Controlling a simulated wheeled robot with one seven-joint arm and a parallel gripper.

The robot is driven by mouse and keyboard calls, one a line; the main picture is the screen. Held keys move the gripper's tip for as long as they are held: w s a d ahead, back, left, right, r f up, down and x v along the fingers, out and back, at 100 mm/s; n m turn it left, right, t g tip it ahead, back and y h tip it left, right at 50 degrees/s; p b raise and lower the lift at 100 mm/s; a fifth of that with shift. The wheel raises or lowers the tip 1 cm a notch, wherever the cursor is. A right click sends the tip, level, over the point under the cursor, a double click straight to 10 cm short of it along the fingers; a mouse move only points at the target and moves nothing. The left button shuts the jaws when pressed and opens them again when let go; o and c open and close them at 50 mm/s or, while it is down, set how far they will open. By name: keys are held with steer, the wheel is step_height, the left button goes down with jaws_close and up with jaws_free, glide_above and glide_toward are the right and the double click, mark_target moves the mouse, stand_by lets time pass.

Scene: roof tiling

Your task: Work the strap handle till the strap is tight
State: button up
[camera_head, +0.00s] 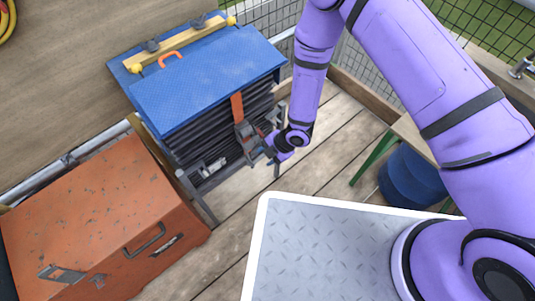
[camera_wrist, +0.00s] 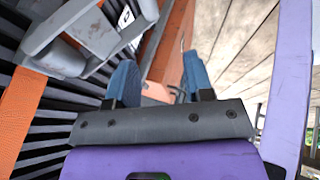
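An orange strap (camera_head: 237,104) runs down the front of a stack of dark ribbed sheets (camera_head: 205,132) under a blue cover (camera_head: 205,75). A grey ratchet with its handle (camera_head: 246,133) hangs on the strap at the front of the stack. My gripper (camera_head: 268,150) is close to the right of the ratchet. In the wrist view, the grey ratchet frame (camera_wrist: 75,40) and orange strap (camera_wrist: 20,118) are at the left. My gripper's blue fingers (camera_wrist: 158,64) stand apart there, with no handle visibly clamped between them. Whether they touch the ratchet is unclear.
An orange metal chest (camera_head: 100,215) stands at the lower left; its side also shows beyond my fingers in the wrist view (camera_wrist: 178,45). A blue drum (camera_head: 412,178) stands at right. Bare plank floor (camera_head: 325,150) lies between.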

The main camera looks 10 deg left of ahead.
steer(key=shift+r, duration=0.1)
steer(key=v, duration=1)
steer(key=shift+d+r, duration=0.15)
steer(key=shift+r, duration=0.1)
steer(key=w+d+r+m+t+h, duration=0.2)
steer(key=w+d+r+m, duration=0.3)
steer(key=r, duration=0.7)
steer(key=w+d+r+m+t+h, duration=0.2)
steer(key=w+d+r+m+t, duration=0.15)
steer(key=w+d+r, duration=0.6)
steer(key=s+d+r+m+h, duration=0.1)
steer(key=s+d+r+m, duration=0.25)
steer(key=r, duration=0.55)
steer(key=s+d+r+m+h, duration=0.15)
steer(key=d+r+m, duration=0.3)
steer(key=r, duration=0.45)
steer(key=s+d+r+m, duration=0.3)
steer(key=s+r+m, duration=0.1)
steer(key=s, duration=0.3)
steer(key=s+d+r+m, duration=0.3)
steer(key=s+r+m, duration=0.1)
steer(key=s, duration=0.4)
steer(key=s+d+r+m, duration=0.3)
steer(key=s+r+m, duration=0.1)
steer(key=s, duration=0.4)
steer(key=shift+s+d+r, duration=0.25)
steer(key=shift+d+r, duration=0.15)
steer(key=shift+r, duration=0.25)
